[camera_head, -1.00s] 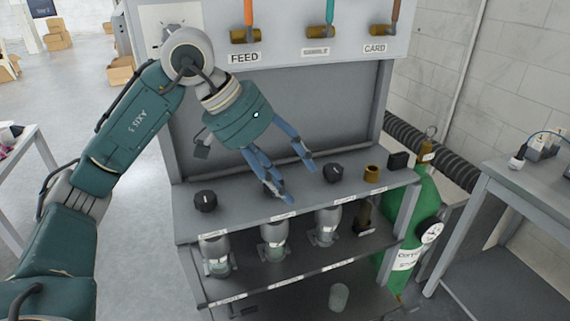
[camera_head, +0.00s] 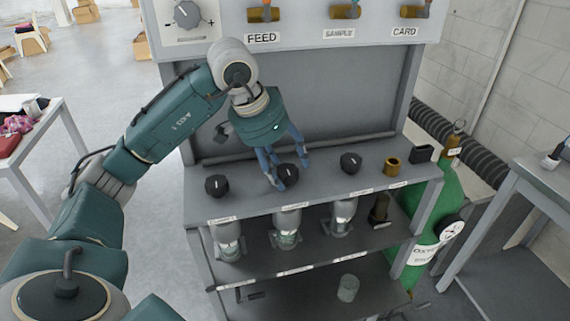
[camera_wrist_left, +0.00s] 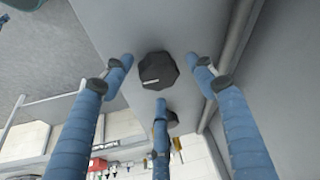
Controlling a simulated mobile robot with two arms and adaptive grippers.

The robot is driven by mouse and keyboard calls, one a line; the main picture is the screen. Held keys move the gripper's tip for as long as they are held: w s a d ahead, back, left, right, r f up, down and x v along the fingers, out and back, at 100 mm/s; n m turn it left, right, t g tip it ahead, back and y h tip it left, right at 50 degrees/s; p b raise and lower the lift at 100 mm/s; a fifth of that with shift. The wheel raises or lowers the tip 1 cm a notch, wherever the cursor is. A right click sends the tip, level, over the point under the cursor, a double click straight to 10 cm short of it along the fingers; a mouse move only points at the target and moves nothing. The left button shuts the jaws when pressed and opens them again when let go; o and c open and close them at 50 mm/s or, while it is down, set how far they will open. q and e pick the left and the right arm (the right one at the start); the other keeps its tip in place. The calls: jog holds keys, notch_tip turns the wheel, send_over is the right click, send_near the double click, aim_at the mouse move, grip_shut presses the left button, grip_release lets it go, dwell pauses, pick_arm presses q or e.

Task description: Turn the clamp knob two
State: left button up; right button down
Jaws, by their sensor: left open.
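Three black clamp knobs stand in a row on the grey shelf top (camera_head: 318,192): a left knob (camera_head: 216,185), a middle knob (camera_head: 289,174) and a right knob (camera_head: 350,162). The middle one fits clamp knob two. My left gripper (camera_head: 283,180) points down at the middle knob with its blue fingers spread around it. In the left wrist view the middle knob (camera_wrist_left: 157,71), with a pale pointer line, sits between the three open fingers (camera_wrist_left: 160,80). No finger clearly touches it. My right gripper is not in view.
Below the knobs, glass vessels (camera_head: 288,222) hang under the shelf top. A panel with a dial (camera_head: 187,14) and labelled valves is above. A green gas cylinder (camera_head: 425,215) stands beside the shelf.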

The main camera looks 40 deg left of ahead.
pick_arm(q)
jog(key=shift+f, duration=0.15)
jog(key=shift+w, duration=0.1)
jog(key=shift+c, duration=0.5)
jog(key=c, duration=1)
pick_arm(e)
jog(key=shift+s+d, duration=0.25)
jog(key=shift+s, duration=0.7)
pick_arm(q)
jog(key=shift+r+n, duration=0.2)
jog(key=shift+n, duration=0.1)
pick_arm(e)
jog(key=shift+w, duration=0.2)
